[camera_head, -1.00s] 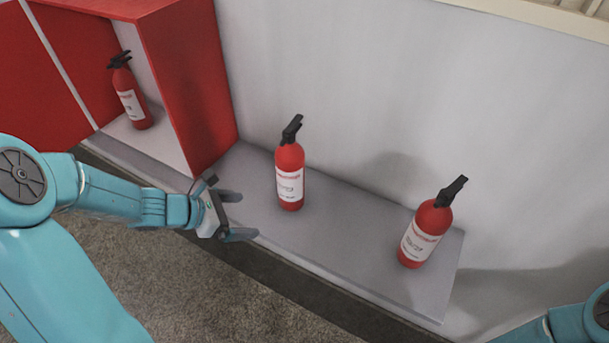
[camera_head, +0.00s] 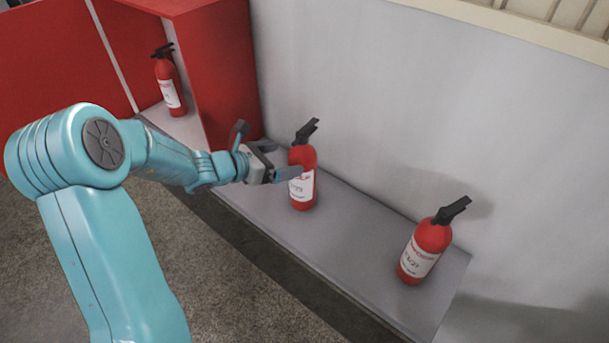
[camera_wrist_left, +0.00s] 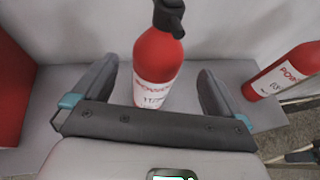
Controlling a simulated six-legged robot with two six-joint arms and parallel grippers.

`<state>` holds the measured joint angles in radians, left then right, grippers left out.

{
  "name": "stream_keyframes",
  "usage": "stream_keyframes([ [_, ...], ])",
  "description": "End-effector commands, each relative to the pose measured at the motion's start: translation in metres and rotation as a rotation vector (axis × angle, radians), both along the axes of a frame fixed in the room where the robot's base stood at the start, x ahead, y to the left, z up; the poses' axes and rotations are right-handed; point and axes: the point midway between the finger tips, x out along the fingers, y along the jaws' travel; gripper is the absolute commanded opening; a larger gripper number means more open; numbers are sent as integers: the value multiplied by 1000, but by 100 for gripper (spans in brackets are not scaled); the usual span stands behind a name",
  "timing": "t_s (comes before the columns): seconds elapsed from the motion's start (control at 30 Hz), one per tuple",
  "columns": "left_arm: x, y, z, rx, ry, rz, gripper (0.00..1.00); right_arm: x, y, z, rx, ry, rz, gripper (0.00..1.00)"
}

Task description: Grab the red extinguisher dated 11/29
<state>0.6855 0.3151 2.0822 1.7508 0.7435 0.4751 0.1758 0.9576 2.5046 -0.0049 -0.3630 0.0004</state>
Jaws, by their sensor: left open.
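Three red extinguishers with black tops and white labels are in view. The middle extinguisher (camera_head: 303,160) stands upright on the grey ledge. In the left wrist view the same extinguisher (camera_wrist_left: 158,62) stands between the two spread fingers, and its label seems to start with 11; the rest is hidden or too small to read. My left gripper (camera_head: 278,163) is open, close to the left side of this extinguisher, one finger overlapping its label in the head view. The right extinguisher (camera_head: 425,250) stands near the ledge's right end; its date is unclear. My right gripper is out of view.
A third extinguisher (camera_head: 170,85) stands inside the red cabinet (camera_head: 222,75) at the left. The grey ledge (camera_head: 350,240) is clear between the middle and right extinguishers. A pale wall (camera_head: 400,110) rises close behind.

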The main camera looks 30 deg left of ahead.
Motion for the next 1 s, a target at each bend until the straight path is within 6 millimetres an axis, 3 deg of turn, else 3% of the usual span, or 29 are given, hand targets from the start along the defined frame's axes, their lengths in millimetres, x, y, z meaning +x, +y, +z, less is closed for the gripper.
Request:
stream_keyframes([
  [0.53,61,-22,-28,1,1,-4,100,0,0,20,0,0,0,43],
  [0.83,67,-24,-32,2,0,-1,100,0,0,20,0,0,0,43],
  [0.87,67,-24,-32,2,0,-1,94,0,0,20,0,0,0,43],
  [1.0,67,-23,-32,1,0,-2,48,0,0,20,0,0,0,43],
])
